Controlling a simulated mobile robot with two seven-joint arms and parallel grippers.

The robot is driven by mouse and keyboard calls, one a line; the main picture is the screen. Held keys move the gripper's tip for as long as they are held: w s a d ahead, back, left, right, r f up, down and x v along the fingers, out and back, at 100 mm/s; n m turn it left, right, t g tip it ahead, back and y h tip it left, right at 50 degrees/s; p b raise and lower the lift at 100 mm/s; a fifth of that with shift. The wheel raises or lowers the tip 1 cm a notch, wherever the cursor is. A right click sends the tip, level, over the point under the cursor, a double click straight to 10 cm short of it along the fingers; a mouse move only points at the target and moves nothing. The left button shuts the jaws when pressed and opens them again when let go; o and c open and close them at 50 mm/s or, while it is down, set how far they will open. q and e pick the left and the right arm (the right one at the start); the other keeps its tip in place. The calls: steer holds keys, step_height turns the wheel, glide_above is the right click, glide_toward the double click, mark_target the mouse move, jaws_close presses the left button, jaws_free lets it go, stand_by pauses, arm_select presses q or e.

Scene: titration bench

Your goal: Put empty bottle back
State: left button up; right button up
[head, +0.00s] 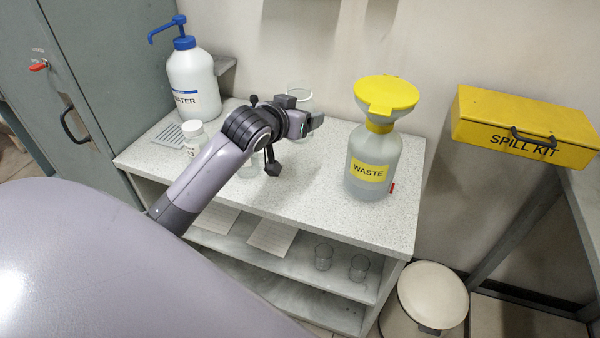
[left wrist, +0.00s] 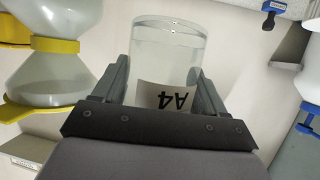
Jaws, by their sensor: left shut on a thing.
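My left gripper (head: 308,124) is over the middle of the bench. In the left wrist view the gripper (left wrist: 162,95) is shut on a clear glass bottle (left wrist: 168,48) with a white A4 label (left wrist: 163,96). That view is upside down, so the bottle is upright. It looks clear, and I see no coloured liquid in it. In the head view the bottle (head: 305,97) is partly hidden behind my gripper. I cannot tell whether it touches the bench. My right gripper is not in view.
The speckled bench (head: 295,210) is clear in front. A waste bottle (head: 372,160) with a yellow funnel stands right. A water bottle (head: 193,82) and small white jar (head: 195,138) stand left. A glass vessel (head: 249,168) is under my arm. Beakers (head: 323,257) stand on the shelf below.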

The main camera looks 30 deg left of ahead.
arm_select(q)
step_height(320, 180, down, 11)
steer(key=shift+f+b, duration=0.15)
steer(key=shift+b, duration=0.3)
steer(key=shift+f, duration=2.05)
steer(key=shift+f+b, duration=0.1)
steer(key=shift+b, duration=0.2)
steer(key=shift+f, duration=0.1)
steer(key=o, duration=1.2)
steer(key=shift+c, duration=0.2)
